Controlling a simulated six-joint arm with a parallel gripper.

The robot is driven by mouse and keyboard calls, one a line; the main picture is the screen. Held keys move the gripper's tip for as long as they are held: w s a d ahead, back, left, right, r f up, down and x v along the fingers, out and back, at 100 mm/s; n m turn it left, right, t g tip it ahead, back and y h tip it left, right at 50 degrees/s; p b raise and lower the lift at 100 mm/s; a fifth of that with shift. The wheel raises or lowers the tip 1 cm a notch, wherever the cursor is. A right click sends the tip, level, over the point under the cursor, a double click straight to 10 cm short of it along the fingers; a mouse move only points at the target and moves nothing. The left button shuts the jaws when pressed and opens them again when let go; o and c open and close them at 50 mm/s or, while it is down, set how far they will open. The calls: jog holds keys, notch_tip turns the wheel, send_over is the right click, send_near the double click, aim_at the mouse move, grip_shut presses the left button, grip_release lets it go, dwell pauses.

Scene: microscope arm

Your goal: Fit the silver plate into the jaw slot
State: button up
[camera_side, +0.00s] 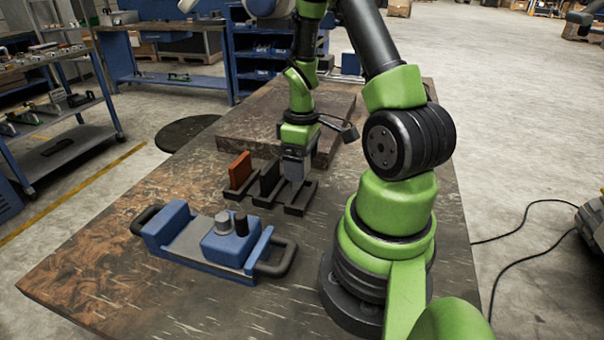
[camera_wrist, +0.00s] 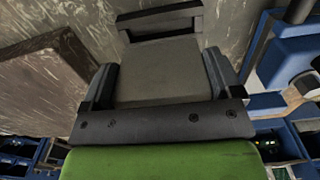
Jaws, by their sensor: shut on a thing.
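My gripper (camera_side: 294,168) is shut on the silver plate (camera_side: 293,182), which hangs upright below it at the right end of the dark rack (camera_side: 298,208). I cannot tell if the plate's lower edge still sits in its holder. In the wrist view the plate (camera_wrist: 165,72) fills the space between the two fingers (camera_wrist: 160,90), with a dark holder frame (camera_wrist: 160,22) just beyond it. The blue vise (camera_side: 205,268) lies nearer the side camera, left of the rack. Its jaw slot (camera_side: 188,240) is a wide gap with a grey bed between two blue blocks.
A red plate (camera_side: 240,171) and a black plate (camera_side: 269,178) stand upright in the rack, left of my gripper. The vise has dark handles (camera_side: 277,258) at both ends and knobs (camera_side: 241,224) on its right block. A raised slab (camera_side: 240,125) lies behind the rack.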

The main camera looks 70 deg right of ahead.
notch_tip(320, 180, up, 4)
jog(key=r, duration=0.1)
send_near(173, 209)
jog(key=shift+s+a+f, duration=0.3)
jog(key=shift+s+a, duration=0.2)
jog(key=shift+s+a+f, duration=0.3)
jog(key=shift+s+a, duration=0.15)
jog(key=shift+s, duration=0.05)
jog(key=shift+f, duration=0.1)
jog(key=shift+f, duration=2.85)
jog(key=shift+d+f, duration=0.1)
jog(key=shift+f, duration=0.2)
dwell(0.4)
jog(key=shift+s, duration=0.1)
dwell(1.8)
